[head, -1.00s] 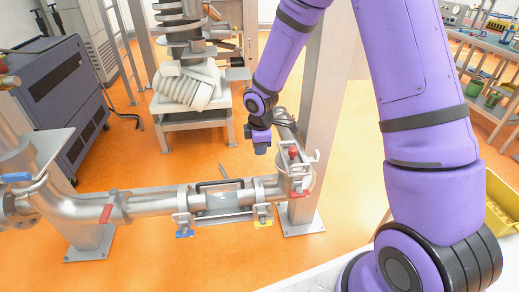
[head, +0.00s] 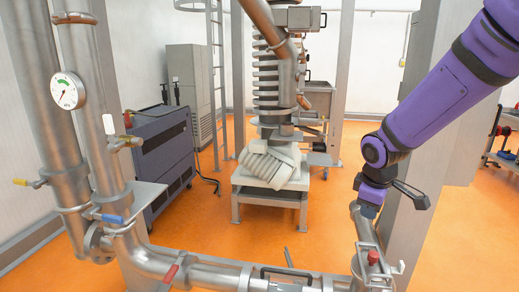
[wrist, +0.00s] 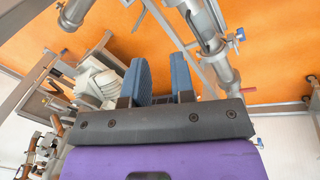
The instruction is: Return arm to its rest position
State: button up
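My purple arm comes in from the right in the head view. Nothing is held in the gap. In that view the fingers stand over orange floor, with steel pipes to their upper right. I cannot tell the exact distance to the pipe.
Steel pipes with a gauge (head: 68,91), a blue handle (head: 112,218) and a red handle (head: 170,273) stand at left and front. A ribbed screw column (head: 272,90) rises over a white block on a stand (head: 268,205). Orange floor (head: 320,240) is open between.

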jog(key=s+d+r+m+t, duration=0.1)
jog(key=s+r+m, duration=0.4)
jog(key=s+r, duration=0.3)
jog(key=s+d+r+m+t+y, duration=0.1)
jog(key=s+r+m, duration=0.4)
jog(key=s, duration=1.1)
notch_tip(320, 180, up, 3)
jog(key=shift+s+d+f, duration=0.1)
jog(key=shift+s+d, duration=0.1)
jog(key=shift+d, duration=0.25)
